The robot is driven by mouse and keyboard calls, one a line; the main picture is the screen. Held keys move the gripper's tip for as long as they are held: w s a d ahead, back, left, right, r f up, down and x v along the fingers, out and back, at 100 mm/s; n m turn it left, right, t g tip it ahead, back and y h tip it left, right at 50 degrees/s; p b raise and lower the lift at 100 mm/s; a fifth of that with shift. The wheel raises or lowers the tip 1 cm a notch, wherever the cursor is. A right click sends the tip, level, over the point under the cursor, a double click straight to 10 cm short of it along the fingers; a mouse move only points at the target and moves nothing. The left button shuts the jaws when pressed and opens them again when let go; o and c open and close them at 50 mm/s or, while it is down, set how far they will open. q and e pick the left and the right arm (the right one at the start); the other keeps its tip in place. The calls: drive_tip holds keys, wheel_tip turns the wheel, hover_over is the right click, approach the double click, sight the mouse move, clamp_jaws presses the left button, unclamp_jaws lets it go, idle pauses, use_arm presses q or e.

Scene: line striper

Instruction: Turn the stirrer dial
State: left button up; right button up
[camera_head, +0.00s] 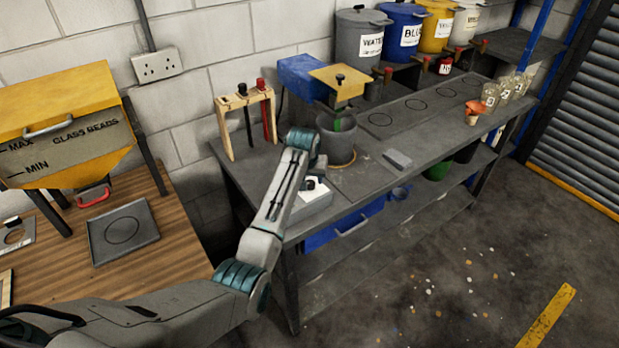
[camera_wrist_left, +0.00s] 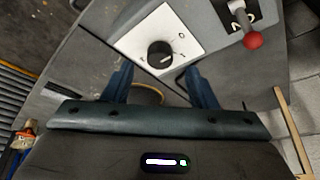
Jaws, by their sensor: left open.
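The stirrer dial is a black round knob (camera_wrist_left: 160,54) on a white plate (camera_wrist_left: 158,38) of a grey control box. In the head view the white plate (camera_head: 318,190) sits near the bench's front edge, partly hidden by my arm. My left gripper (camera_wrist_left: 159,80) is open and empty, its two fingers pointing toward the dial, one on each side in the picture. I cannot tell whether they touch it. In the head view the gripper (camera_head: 318,165) is above the box, small and partly hidden. The blue stirrer (camera_head: 300,78) with a yellow head stands over a grey pot (camera_head: 336,145).
A lever with a red ball (camera_wrist_left: 253,41) is beside the dial plate. A wooden rack (camera_head: 228,103) with hanging tools stands left of the stirrer. Labelled buckets (camera_head: 403,32) line the back. A glass beads hopper (camera_head: 60,125) stands on the left wooden table. The floor at right is open.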

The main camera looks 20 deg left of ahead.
sight(310, 183)
use_arm(q)
drive_tip(key=shift+p+x, duration=0.35)
drive_tip(key=shift+x, duration=1.55)
drive_tip(key=c, duration=1)
